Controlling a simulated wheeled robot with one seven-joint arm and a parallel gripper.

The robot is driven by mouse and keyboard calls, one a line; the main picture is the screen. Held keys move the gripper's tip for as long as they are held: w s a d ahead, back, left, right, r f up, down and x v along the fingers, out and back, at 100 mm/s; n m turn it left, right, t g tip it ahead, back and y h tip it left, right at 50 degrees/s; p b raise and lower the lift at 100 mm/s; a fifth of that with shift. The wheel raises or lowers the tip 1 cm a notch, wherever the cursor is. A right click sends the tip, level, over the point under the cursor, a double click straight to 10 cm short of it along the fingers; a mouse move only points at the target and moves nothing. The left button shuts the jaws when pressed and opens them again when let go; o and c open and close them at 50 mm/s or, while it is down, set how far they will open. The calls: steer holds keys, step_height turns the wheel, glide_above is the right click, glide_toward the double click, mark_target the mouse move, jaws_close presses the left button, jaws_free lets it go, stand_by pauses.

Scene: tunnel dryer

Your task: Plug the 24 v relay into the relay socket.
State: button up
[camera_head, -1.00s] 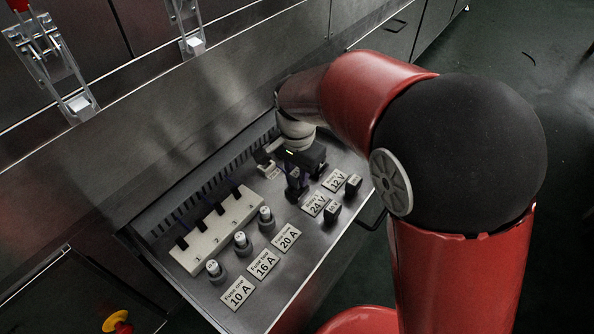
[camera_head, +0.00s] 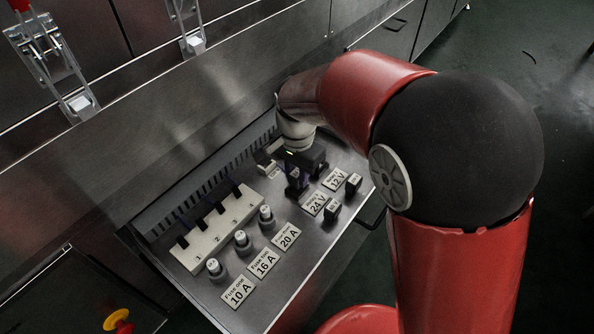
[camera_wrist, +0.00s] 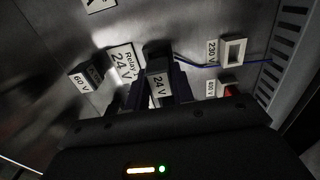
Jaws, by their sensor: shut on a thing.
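The 24 V relay (camera_wrist: 160,84) is a dark block with a white "24 V" label, between my gripper's (camera_wrist: 160,96) dark fingers in the wrist view. My gripper is shut on it. Just beyond it is a dark block (camera_wrist: 158,48) with a blue wire beside it, near the "Relay 24 V" sign (camera_wrist: 124,62); it looks like the relay socket. The relay overlaps this block, so I cannot tell whether it is seated. In the head view my gripper (camera_head: 296,188) is low over the panel, left of the 24 V sign (camera_head: 315,204), and hides the relay.
A 60 V relay (camera_wrist: 86,78) stands left of the sign. Fuses (camera_head: 242,242) and a white numbered strip (camera_head: 215,240) lie left on the metal panel.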

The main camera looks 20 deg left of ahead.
mark_target(297, 172)
steer(key=shift+f+b, duration=0.55)
steer(key=shift+f, duration=0.5)
steer(key=o, duration=1)
steer(key=shift+o, duration=0.2)
steer(key=shift+r, duration=0.2)
step_height(297, 172, up, 8)
steer(key=shift+f+p, duration=0.2)
steer(key=shift+p, duration=0.6)
